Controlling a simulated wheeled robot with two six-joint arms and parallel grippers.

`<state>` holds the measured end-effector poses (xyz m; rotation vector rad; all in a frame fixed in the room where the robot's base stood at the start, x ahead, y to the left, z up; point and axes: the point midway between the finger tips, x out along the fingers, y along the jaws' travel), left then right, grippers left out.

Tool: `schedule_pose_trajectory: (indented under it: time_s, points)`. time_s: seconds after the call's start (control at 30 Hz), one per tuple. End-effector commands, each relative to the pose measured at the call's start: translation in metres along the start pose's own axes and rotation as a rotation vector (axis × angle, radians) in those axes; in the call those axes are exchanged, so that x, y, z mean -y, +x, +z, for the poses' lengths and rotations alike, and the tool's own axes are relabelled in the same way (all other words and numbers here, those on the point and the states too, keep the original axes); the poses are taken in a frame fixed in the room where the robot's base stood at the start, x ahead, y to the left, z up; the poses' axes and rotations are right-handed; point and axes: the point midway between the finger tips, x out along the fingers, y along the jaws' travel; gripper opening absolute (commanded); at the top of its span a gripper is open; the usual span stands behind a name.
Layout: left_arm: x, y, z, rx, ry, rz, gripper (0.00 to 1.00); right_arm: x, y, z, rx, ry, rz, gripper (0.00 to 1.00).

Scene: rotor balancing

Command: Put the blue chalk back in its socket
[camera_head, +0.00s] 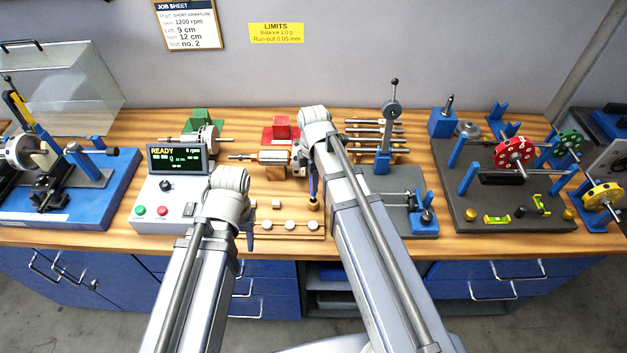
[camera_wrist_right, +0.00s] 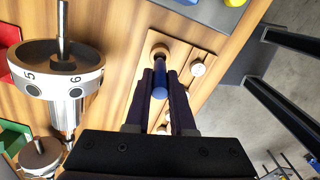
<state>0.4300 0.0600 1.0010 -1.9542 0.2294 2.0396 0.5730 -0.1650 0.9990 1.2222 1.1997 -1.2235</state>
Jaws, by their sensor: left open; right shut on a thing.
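The blue chalk (camera_wrist_right: 160,82) is between the fingers of my right gripper (camera_wrist_right: 160,78), which is shut on it. In the right wrist view its far end lines up with a round wooden socket (camera_wrist_right: 159,49) on a wooden board; I cannot tell whether it is inside. In the head view the socket (camera_head: 313,204) stands just under my right gripper (camera_head: 313,188), whose arm hides part of the area. My left gripper (camera_head: 249,241) is open near the table's front edge, partly hidden by its own arm.
The wooden board (camera_head: 300,236) carries several pale round pieces. A control box (camera_head: 165,205) with a READY display stands at left.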

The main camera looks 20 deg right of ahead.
Motion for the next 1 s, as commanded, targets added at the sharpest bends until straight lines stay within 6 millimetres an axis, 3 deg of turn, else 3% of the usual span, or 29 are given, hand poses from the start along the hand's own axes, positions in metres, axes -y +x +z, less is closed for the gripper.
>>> schedule_pose_trajectory:
  time_s: [1.0]
  points:
    - [-0.001,0.013,-0.001,0.0,0.0,0.0,0.5,0.0,0.013,0.0,0.0,0.0,0.0,0.0]
